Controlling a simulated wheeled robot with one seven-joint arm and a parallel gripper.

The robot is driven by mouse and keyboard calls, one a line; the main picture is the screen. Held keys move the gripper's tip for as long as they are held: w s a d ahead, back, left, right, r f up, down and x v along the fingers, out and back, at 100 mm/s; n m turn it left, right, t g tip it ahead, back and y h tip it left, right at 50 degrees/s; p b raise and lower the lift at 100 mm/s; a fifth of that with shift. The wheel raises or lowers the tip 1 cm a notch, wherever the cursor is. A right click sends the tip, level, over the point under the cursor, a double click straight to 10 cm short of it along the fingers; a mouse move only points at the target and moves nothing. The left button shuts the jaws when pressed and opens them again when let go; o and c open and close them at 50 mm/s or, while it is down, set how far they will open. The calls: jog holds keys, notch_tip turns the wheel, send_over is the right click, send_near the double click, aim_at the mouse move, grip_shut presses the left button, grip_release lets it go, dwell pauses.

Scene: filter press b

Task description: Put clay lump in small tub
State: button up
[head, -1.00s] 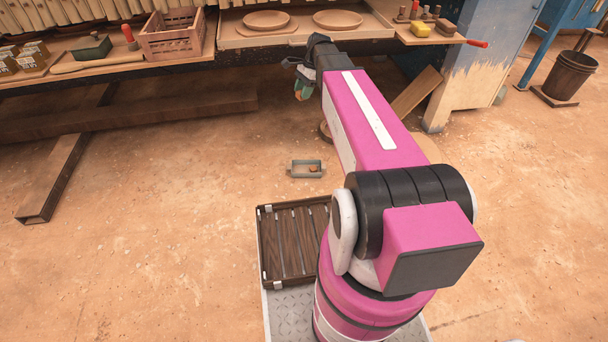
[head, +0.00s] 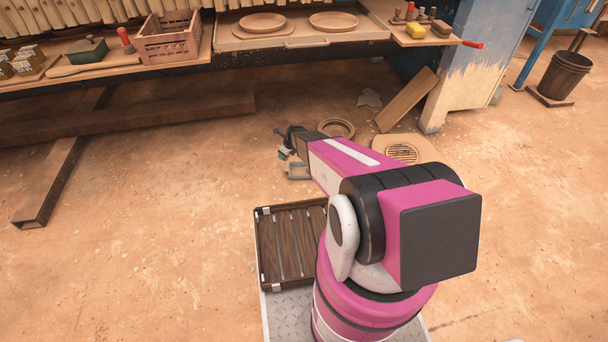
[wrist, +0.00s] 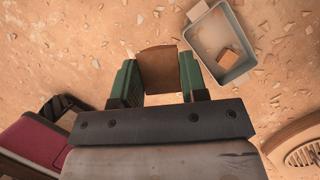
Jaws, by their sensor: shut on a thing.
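My gripper (wrist: 160,82) has green fingers and is shut on a brown, blocky clay lump (wrist: 160,66). The small tub (wrist: 246,72), grey-green and rectangular, stands on the floor to the right of the lump in the wrist view. A small tan-brown piece (wrist: 229,58) lies inside it. In the head view the tub (head: 298,172) is partly covered by my arm. My gripper (head: 287,152) is beside it there, low above the floor, and the lump cannot be made out in that view.
A slatted wooden tray (head: 290,245) is in front. The workbench (head: 190,58) stands at the back. The floor at left is mostly clear.

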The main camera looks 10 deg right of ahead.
notch_tip(320, 180, down, 10)
jog(key=m, duration=0.3)
send_over(296, 172)
jog(key=s, duration=0.1)
jog(key=shift+t+h, duration=0.4)
jog(key=f, duration=0.7)
jog(key=shift+s+d+f, duration=0.1)
jog(key=shift+d, duration=0.3)
jog(key=shift+f, duration=1.95)
jog(key=shift+f, duration=0.15)
jog(key=o, duration=0.6)
jog(key=shift+o, duration=0.2)
